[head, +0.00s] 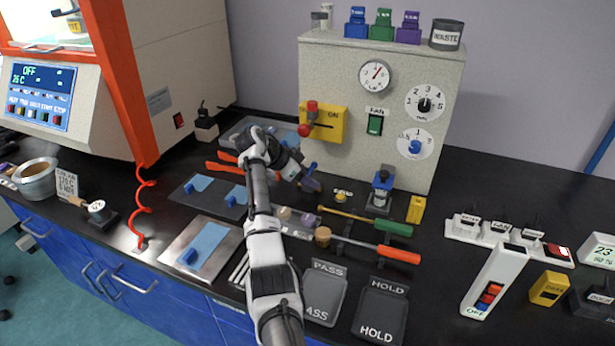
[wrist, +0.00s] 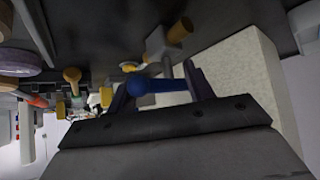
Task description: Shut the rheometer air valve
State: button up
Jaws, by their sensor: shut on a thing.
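A small valve with a blue handle (wrist: 158,88), a grey body (wrist: 165,50) and brass-coloured ends (wrist: 181,28) shows in the wrist view. My gripper (wrist: 155,92) is shut on the blue handle, with one dark finger on each side of it. In the head view, my gripper (head: 309,181) is low in front of the beige cabinet, and a bit of the blue handle (head: 312,168) shows beside it. My arm and gripper hide most of the valve there, so I cannot tell the handle's exact angle.
The beige cabinet (head: 335,75) stands behind, with a yellow ON panel (head: 335,123) and red-knobbed lever above my gripper. A blue-topped device (head: 382,185) stands to the right. Green- and orange-handled tools (head: 393,228) and PASS and HOLD trays (head: 380,312) lie in front.

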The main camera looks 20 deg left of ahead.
jog(key=o, duration=0.7)
jog(key=shift+w+a+r, duration=0.1)
jog(key=shift+r, duration=0.05)
jog(key=b+v, duration=0.3)
jog(key=v, duration=1.1)
